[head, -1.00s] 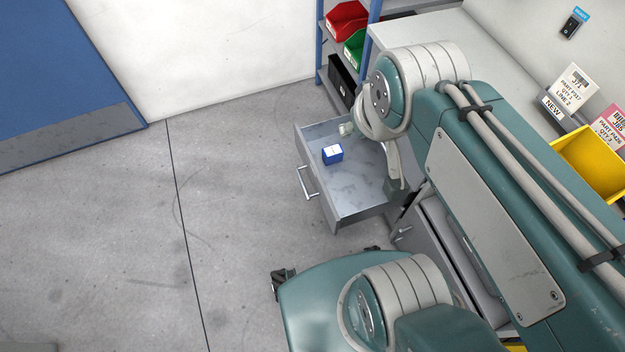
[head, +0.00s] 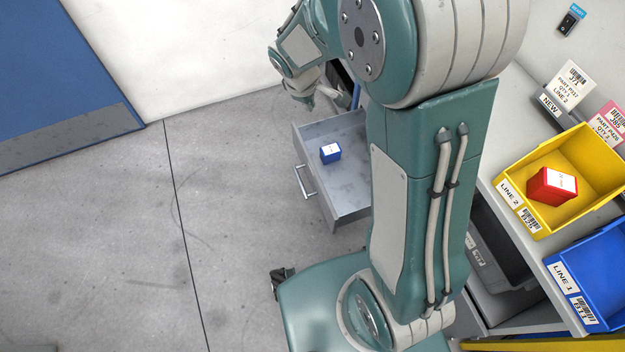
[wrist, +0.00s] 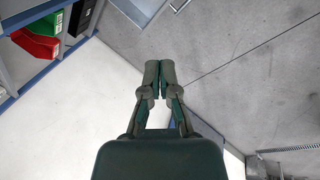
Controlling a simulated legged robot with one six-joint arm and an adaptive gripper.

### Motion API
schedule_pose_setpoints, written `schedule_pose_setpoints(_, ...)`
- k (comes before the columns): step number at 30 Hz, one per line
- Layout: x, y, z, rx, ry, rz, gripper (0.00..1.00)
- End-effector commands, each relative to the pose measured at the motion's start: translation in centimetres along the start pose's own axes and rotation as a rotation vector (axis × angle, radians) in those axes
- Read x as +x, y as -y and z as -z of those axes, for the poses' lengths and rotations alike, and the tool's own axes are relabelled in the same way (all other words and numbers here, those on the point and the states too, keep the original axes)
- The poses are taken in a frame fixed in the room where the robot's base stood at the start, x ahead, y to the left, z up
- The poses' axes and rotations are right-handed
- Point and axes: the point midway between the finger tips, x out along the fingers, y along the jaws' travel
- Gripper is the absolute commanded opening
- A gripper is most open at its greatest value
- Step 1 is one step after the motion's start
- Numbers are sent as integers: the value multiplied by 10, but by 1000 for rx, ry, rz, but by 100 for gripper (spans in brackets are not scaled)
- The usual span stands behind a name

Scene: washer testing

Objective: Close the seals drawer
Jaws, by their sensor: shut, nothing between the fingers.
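A grey metal drawer (head: 348,200) stands pulled out from under the bench, with a bar handle (head: 305,182) on its front. No label on it is readable. A small blue box (head: 330,153) sits inside it. My gripper (head: 312,100) is above and beyond the drawer's far left corner in the head view, apart from the handle. In the wrist view, my gripper (wrist: 160,68) is shut and empty, with its fingertips together over the floor. Part of the drawer (wrist: 144,8) shows at the top edge there. My arm hides the drawer's right side in the head view.
A yellow bin (head: 592,150) holding a red box (head: 552,186) and a blue bin (head: 600,270) are on the bench at right. A shelf with red (wrist: 36,44) and green bins is at the wrist view's upper left. The floor (head: 240,220) left of the drawer is clear.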

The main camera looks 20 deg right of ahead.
Motion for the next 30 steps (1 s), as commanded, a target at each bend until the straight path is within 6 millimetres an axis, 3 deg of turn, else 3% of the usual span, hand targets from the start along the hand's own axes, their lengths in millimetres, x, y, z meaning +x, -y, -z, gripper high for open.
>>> schedule_pose_setpoints(1,20,3,8,-50,16,10,0)
schedule_pose_setpoints(11,139,34,42,-386,75,60,0)
schedule_pose_setpoints(21,266,98,49,-731,102,141,0)
schedule_pose_setpoints(25,297,117,46,-817,102,164,0)
schedule_pose_setpoints(30,311,126,43,-854,101,175,0)
